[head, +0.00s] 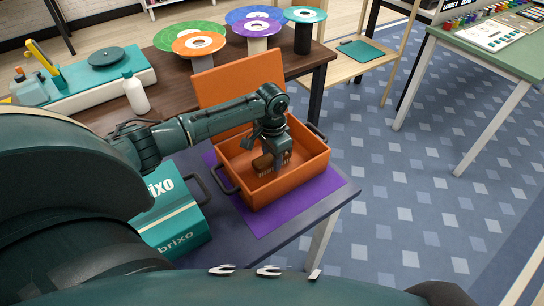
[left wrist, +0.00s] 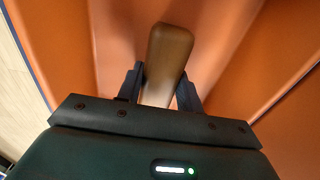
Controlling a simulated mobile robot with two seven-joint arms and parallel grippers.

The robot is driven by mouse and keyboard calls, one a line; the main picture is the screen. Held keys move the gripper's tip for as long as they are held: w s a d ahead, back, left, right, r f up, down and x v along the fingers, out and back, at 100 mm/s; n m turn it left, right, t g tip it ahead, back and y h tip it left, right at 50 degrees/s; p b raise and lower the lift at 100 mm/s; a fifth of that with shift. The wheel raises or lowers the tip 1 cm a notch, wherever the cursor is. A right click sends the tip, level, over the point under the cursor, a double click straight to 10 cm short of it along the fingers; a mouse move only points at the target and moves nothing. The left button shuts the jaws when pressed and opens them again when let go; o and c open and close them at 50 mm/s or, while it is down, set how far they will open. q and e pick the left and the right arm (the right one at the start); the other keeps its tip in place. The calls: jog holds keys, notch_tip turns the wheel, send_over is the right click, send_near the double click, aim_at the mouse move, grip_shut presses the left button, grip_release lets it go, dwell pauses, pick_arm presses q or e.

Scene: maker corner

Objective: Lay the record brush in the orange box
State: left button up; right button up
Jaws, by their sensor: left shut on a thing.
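The orange box (head: 250,191) stands on a purple mat with its lid (head: 232,76) tipped open at the back. My left gripper (head: 270,164) reaches down inside the box and is shut on the record brush (head: 262,164), which has a brown back and a paler underside. In the left wrist view the brown brush (left wrist: 168,58) sits between the two dark fingers of my left gripper (left wrist: 160,88), with orange box walls (left wrist: 240,50) around it. I cannot tell whether the brush touches the box floor. My right gripper is not in view.
A teal brixo carton (head: 172,222) stands left of the box. The purple mat (head: 315,194) shows bare at the box's right. Behind are a white bottle (head: 136,95), a turntable (head: 105,66) and colored discs (head: 198,45) on stands. A green table (head: 490,50) stands far right.

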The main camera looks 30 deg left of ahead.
pick_arm(q)
jog(key=o, duration=1)
jog(key=shift+f, duration=0.1)
notch_tip(320, 180, up, 12)
jog(key=p, duration=0.1)
jog(key=shift+r, duration=0.2)
jog(key=shift+s, duration=0.1)
